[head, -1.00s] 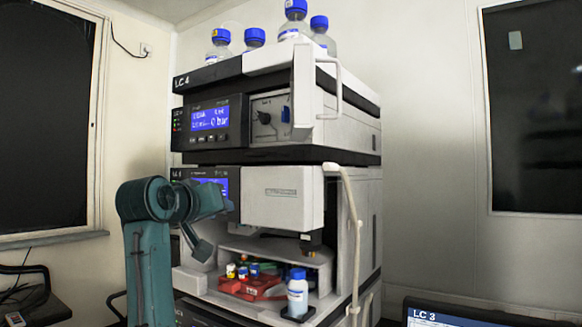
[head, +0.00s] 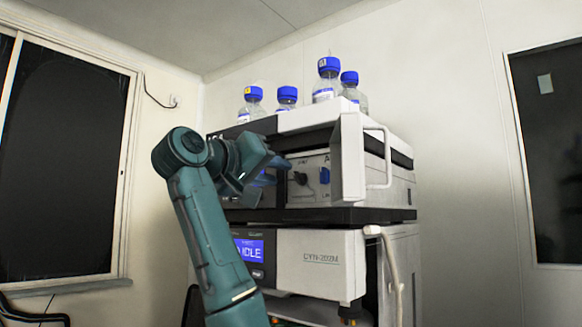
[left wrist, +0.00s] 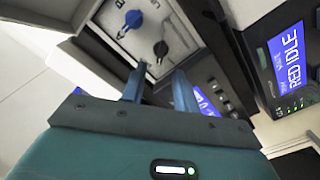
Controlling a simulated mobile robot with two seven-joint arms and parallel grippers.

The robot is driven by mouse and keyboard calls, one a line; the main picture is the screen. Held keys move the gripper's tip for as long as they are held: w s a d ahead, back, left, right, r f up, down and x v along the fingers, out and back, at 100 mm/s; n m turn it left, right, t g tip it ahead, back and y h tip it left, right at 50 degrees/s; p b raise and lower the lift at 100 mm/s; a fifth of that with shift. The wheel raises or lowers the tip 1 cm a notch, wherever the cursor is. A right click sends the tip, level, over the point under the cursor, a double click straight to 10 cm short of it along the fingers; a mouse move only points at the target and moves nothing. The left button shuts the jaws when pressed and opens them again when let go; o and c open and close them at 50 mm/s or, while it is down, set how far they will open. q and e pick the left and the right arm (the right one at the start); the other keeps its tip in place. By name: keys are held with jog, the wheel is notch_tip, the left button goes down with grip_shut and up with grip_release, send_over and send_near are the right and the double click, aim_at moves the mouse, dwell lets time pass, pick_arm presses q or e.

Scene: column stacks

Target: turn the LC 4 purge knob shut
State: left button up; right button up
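The top module (head: 308,121) of the LC 4 stack has a recessed panel with a black knob (head: 300,178) and a blue knob (head: 324,176). I cannot read which of them is the purge knob. My left gripper (head: 280,170) is raised in front of the module, just left of the black knob, and covers most of its display. In the left wrist view the two fingers (left wrist: 158,76) are apart with nothing between them. The black knob (left wrist: 160,48) is just beyond the fingertips, and the blue knob (left wrist: 133,19) is farther out. My right gripper is out of view.
A white handle (head: 382,160) juts out right of the knob panel. Several blue-capped bottles (head: 326,80) stand on top. The module below (head: 305,263) shows IDLE on its display, with a pale tube (head: 392,262) at its right side.

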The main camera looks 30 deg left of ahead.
aim_at(295, 176)
pick_arm(q)
jog(key=shift+w+d+p, duration=0.2)
jog(key=shift+w+p, duration=0.6)
jog(key=shift+w, duration=1.95)
jog(key=shift+c, duration=0.4)
grip_shut()
